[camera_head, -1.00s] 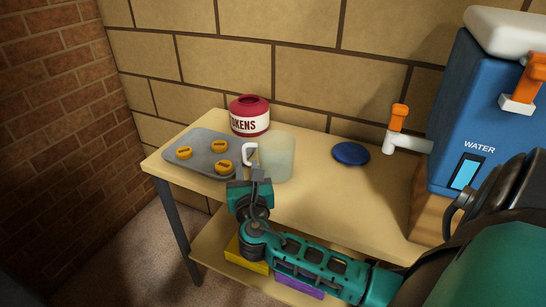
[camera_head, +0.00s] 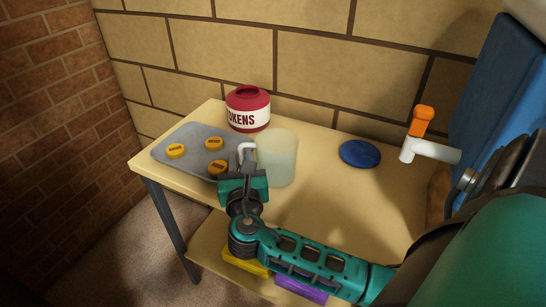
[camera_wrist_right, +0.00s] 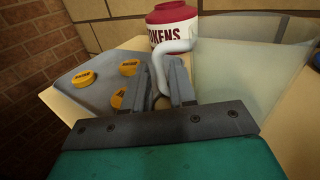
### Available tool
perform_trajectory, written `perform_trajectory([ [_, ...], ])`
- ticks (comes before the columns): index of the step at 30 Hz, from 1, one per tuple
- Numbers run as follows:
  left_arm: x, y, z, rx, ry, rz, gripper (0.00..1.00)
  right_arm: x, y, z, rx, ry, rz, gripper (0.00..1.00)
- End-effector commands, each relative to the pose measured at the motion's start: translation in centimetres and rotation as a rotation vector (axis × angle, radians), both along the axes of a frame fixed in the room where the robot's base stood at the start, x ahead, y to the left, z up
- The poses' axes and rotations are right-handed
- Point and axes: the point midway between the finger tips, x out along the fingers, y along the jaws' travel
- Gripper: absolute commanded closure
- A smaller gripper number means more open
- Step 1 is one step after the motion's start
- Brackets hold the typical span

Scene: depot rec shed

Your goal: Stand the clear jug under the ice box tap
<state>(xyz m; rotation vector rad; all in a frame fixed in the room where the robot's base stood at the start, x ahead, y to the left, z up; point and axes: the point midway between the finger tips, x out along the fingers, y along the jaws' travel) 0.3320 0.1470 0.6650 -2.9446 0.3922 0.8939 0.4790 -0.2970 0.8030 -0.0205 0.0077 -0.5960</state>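The clear jug (camera_head: 278,158) stands upright on the table, its pale, see-through body right of my right gripper. It also shows in the right wrist view (camera_wrist_right: 240,60). Its white handle (camera_wrist_right: 160,62) points toward the left. My right gripper (camera_head: 246,163) is at the handle, with one finger on each side. The fingers look closed on it, with little or no gap showing. The ice box (camera_head: 492,100) is blue and partly cut off at the right. Its white tap (camera_head: 430,150) with an orange lever (camera_head: 421,121) sticks out over the table. My left gripper is out of view.
A grey tray (camera_head: 178,143) with yellow tokens lies left of the jug. A red and white tokens pot (camera_head: 248,110) stands behind. A blue disc (camera_head: 360,153) lies between jug and tap. The table (camera_head: 325,205) is bare in front of the disc. Brick walls border the back and left.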

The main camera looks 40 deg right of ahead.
Motion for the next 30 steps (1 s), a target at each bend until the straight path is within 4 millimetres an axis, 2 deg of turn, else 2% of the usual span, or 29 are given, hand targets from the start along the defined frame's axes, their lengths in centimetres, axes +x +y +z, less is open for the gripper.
perform_trajectory([
  [9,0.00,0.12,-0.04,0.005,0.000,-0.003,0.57,-0.06,0.09,0.01,0.000,0.000,0.000,0.75],
  [17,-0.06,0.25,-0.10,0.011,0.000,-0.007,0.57,-0.05,0.08,0.02,0.000,0.000,0.000,1.00],
  [30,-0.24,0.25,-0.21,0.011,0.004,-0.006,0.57,-0.02,0.04,0.15,-0.003,-0.002,-0.001,1.00],
])
